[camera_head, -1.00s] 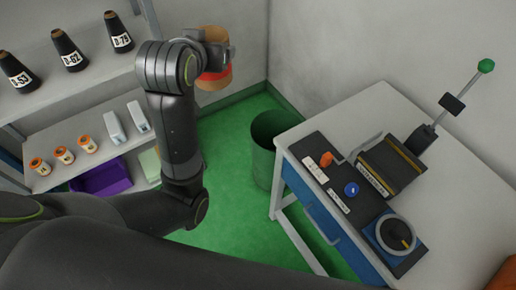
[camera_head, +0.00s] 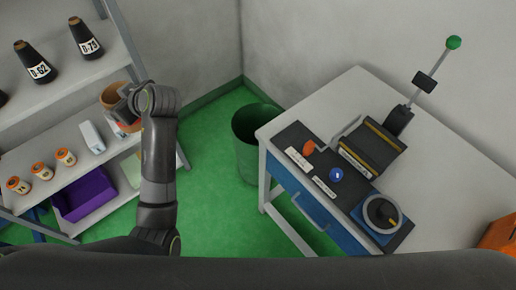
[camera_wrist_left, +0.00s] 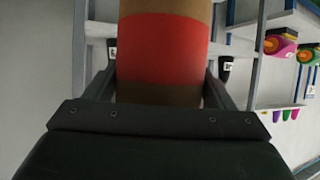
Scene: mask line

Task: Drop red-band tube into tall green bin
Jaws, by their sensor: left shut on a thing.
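My left gripper (camera_head: 122,105) is shut on the red-band tube (camera_head: 113,93). The tube is a wide tan cardboard cylinder with a red band, largely covered by the gripper and arm in the head view. In the left wrist view the tube (camera_wrist_left: 165,50) fills the space between the two fingers, red band facing the camera. The tall green bin (camera_head: 245,150) stands upright on the floor, right of the gripper and apart from it. Its mouth is open and its inside looks dark. My right gripper is not in view.
A shelf unit at left holds black cones (camera_head: 87,45), orange-and-white spools (camera_head: 65,157), a white device (camera_head: 92,137) and a purple tray (camera_head: 85,195). A table (camera_head: 345,90) with a control panel stands close right of the bin. Green floor is clear between shelf and bin.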

